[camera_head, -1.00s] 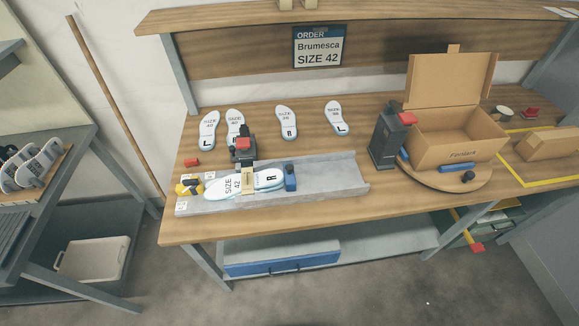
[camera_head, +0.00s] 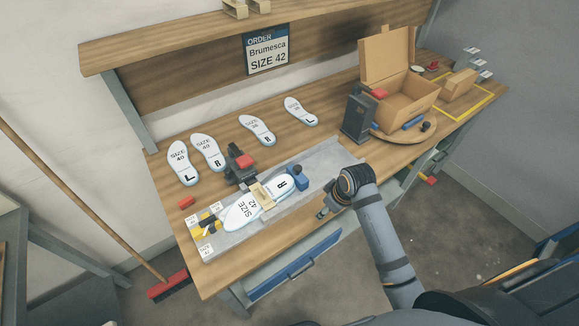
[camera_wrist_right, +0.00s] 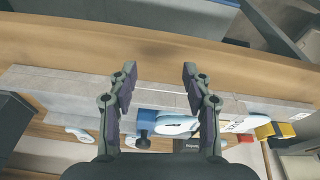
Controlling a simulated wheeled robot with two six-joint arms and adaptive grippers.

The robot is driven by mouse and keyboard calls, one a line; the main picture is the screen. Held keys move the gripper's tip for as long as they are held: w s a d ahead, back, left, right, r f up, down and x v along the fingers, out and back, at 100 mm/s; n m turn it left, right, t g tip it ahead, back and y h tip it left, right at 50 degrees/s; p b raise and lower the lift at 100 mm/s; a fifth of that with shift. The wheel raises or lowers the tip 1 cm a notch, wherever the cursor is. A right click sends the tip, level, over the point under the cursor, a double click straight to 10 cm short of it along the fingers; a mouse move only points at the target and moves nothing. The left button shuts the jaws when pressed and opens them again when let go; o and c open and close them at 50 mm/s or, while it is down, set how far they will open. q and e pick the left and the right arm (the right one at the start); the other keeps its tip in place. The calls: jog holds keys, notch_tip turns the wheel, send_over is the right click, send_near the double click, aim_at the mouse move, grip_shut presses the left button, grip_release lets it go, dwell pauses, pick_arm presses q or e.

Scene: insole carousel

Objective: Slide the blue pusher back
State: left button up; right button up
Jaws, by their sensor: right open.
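The blue pusher (camera_head: 300,179), a small block with a dark knob, sits in the grey channel (camera_head: 322,161) at the right end of the insole pair (camera_head: 257,203). A tan band wraps the insoles, which read SIZE 42 and R. In the right wrist view the blue pusher (camera_wrist_right: 147,122) shows in the gap between my right fingers, closer to the left one. My right gripper (camera_head: 325,211) is over the channel's front side, right of and nearer than the pusher, apart from it. Its fingers (camera_wrist_right: 158,78) are spread and empty. My left gripper is not in view.
A dark clamp-like device with a red top (camera_head: 244,161) stands behind the channel. Several loose insoles (camera_head: 257,130) lie along the back. A dark post (camera_head: 358,116) and an open carton (camera_head: 402,92) on a round board stand at the right. A yellow-black piece (camera_head: 207,223) is at the channel's left end.

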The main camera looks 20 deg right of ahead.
aim_at(298, 167)
jog(key=shift+n+y, duration=0.3)
jog(key=shift+n, duration=0.5)
jog(key=w, duration=0.1)
jog(key=w+r, duration=0.2)
jog(key=w, duration=0.1)
jog(key=w+r+n, duration=0.1)
jog(key=w+r, duration=0.1)
jog(key=w, duration=0.1)
jog(key=w+r+n+y, duration=0.1)
jog(key=w+r, duration=0.2)
jog(key=shift+d+r+n, duration=0.15)
jog(key=shift+n, duration=0.25)
jog(key=w+a+r+n+y, duration=0.1)
jog(key=w+r+n, duration=0.25)
jog(key=r, duration=0.25)
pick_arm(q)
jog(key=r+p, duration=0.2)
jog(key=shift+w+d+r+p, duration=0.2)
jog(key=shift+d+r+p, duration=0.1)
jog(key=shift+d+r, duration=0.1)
pick_arm(e)
jog(key=shift+m+g+y, duration=0.25)
jog(key=shift+g+y, duration=0.05)
jog(key=shift+g, duration=0.1)
jog(key=x, duration=1)
jog(key=shift+w, duration=0.15)
grip_shut()
